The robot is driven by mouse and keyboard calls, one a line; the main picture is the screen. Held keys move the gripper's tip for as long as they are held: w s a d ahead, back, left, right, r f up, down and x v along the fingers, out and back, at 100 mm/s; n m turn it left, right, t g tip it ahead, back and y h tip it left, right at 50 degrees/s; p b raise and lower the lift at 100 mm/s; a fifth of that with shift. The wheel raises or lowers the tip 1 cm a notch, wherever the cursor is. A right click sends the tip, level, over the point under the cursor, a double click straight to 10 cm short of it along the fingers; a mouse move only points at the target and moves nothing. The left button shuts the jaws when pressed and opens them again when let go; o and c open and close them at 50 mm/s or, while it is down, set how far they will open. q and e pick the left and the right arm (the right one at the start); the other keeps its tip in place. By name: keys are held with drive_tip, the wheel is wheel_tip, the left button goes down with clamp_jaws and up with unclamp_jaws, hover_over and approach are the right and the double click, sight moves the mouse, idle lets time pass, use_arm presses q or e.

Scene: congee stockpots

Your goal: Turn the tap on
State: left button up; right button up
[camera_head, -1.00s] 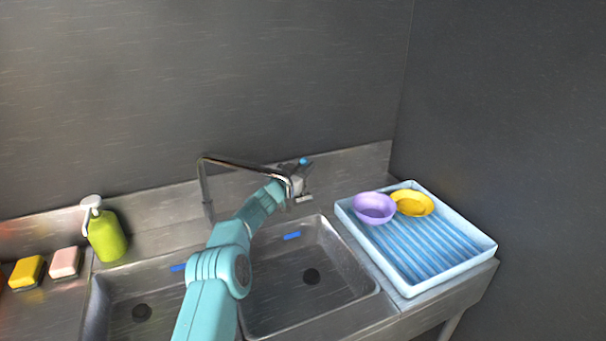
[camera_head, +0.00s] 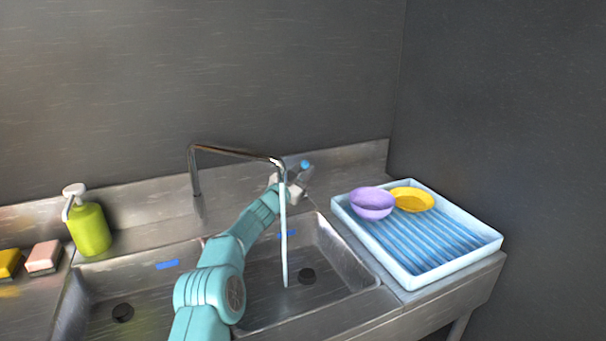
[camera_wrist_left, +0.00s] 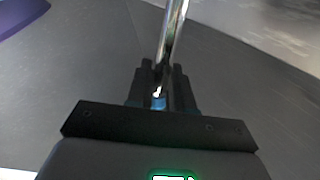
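The tap has a chrome spout (camera_head: 235,151) that arches over the right basin, and a blue knob (camera_head: 305,164) beside the spout's end. A pale stream of water (camera_head: 284,235) falls from the spout into the right basin. My left gripper (camera_head: 300,180) is at the tap, close to the blue knob. In the left wrist view, a chrome bar (camera_wrist_left: 172,40) runs down towards my dark fingers (camera_wrist_left: 160,85), with a bit of blue between them. I cannot tell whether they are closed on it. My right gripper is out of view.
A double steel sink (camera_head: 372,285) lies below. A green soap bottle (camera_head: 89,230) and sponges (camera_head: 43,257) stand at left. A blue-white drying rack (camera_head: 450,262) at right holds a purple bowl (camera_head: 372,205) and a yellow bowl (camera_head: 412,199). The walls bound the back and right.

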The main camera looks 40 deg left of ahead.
use_arm(q)
drive_tip(key=shift+o, duration=1.2)
drive_tip(key=shift+d+r, duration=0.25)
drive_tip(key=shift+r, duration=0.35)
drive_tip(key=shift+d, duration=0.15)
drive_tip(key=shift+s+a+f, duration=0.1)
drive_tip(key=shift+a+f, duration=0.15)
drive_tip(key=shift+f, duration=0.05)
drive_tip(key=shift+s+f+b, duration=0.1)
drive_tip(key=shift+s+b, duration=0.05)
drive_tip(key=shift+b, duration=0.2)
drive_tip(key=b+v, duration=0.2)
drive_tip(key=v, duration=0.4)
drive_tip(key=shift+b, duration=0.4)
drive_tip(key=b+v, duration=0.1)
drive_tip(key=v, duration=0.9)
drive_tip(key=shift+d+r+b, duration=0.15)
drive_tip(key=shift+r+b, duration=0.15)
drive_tip(key=shift+b, duration=0.1)
drive_tip(key=shift+d, duration=0.1)
